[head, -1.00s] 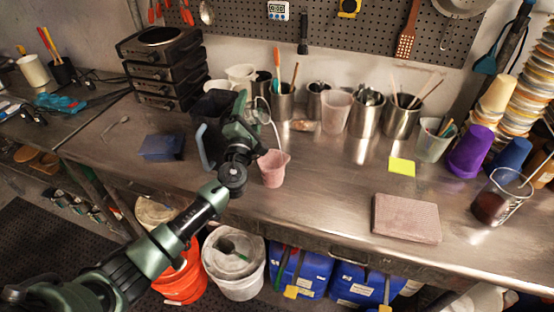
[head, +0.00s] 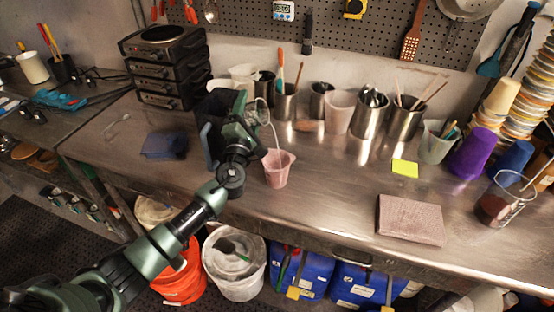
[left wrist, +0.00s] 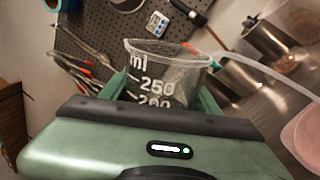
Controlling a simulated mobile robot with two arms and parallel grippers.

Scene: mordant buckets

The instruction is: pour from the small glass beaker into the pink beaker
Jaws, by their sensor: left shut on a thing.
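My left gripper (head: 247,118) is shut on the small glass beaker (head: 262,112), holding it above the bench. In the left wrist view the clear beaker (left wrist: 168,75) shows "ml", 250 and 200 marks between my fingers, and it is tilted. A thin pale stream (head: 274,136) runs from its lip down to the pink beaker (head: 278,172). The pink beaker stands upright on the bench, just below and right of my gripper. Part of it shows at the right edge of the left wrist view (left wrist: 303,135). The liquid level inside it is unclear. My right gripper is out of view.
Metal cups (head: 369,115) and a white cup (head: 339,111) stand behind. A dark stacked unit (head: 165,70) and blue cloth (head: 164,145) are to the left. A pinkish slab (head: 410,219) and a beaker of dark liquid (head: 496,208) are to the right.

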